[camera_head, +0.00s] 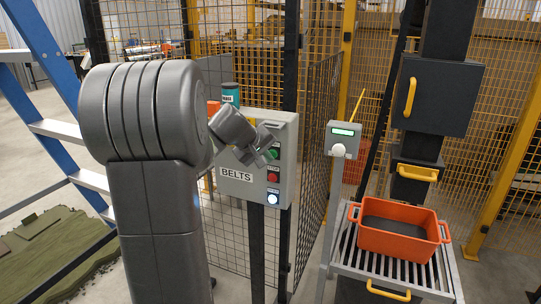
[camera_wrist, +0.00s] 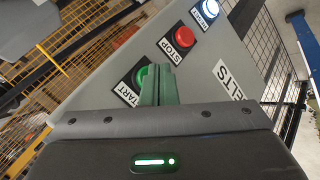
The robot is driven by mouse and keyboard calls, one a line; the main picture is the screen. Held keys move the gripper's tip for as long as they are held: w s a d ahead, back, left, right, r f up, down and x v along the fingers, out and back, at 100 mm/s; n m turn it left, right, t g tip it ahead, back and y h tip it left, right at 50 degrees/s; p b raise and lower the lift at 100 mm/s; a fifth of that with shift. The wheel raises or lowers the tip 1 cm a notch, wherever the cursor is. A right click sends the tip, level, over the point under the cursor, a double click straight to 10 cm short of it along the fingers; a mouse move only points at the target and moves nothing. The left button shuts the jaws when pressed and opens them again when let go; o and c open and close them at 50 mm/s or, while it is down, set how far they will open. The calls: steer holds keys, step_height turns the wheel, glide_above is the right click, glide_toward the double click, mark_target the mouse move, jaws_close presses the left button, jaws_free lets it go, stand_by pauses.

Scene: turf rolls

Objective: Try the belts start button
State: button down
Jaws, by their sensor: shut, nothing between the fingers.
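The grey belts control box (camera_head: 285,165) stands on a post in front of the mesh fence, with a "BELTS" label (camera_head: 236,174). Its green start button (camera_head: 274,153) is partly hidden by my gripper (camera_head: 267,146). In the wrist view the start button (camera_wrist: 142,79) sits beside the "START" label, partly behind the fingers. My gripper (camera_wrist: 160,72) is shut and empty, fingertips right at the start button. I cannot tell whether they touch it. Below it in the head view are a red stop button (camera_head: 273,177) and a lit white-blue reset button (camera_head: 272,199).
A small grey box (camera_head: 343,140) with a green display is to the right. An orange crate (camera_head: 402,228) sits on a slatted stand. A blue ladder (camera_head: 50,60) and green turf (camera_head: 50,250) are at left. Mesh fencing closes off the back.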

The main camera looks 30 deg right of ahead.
steer(key=shift+w+d+r+b, duration=0.1)
steer(key=shift+w+r+b, duration=0.05)
steer(key=shift+r+b, duration=0.3)
stand_by(0.3)
steer(key=s+a+b, duration=0.2)
steer(key=s+a, duration=0.1)
steer(key=shift+a+f, duration=0.3)
steer(key=shift+f, duration=0.05)
stand_by(0.6)
steer(key=shift+s+a+f+b, duration=0.1)
steer(key=shift+s+a+b, duration=0.2)
steer(key=shift+s+a, duration=1.55)
steer(key=shift+w, duration=0.1)
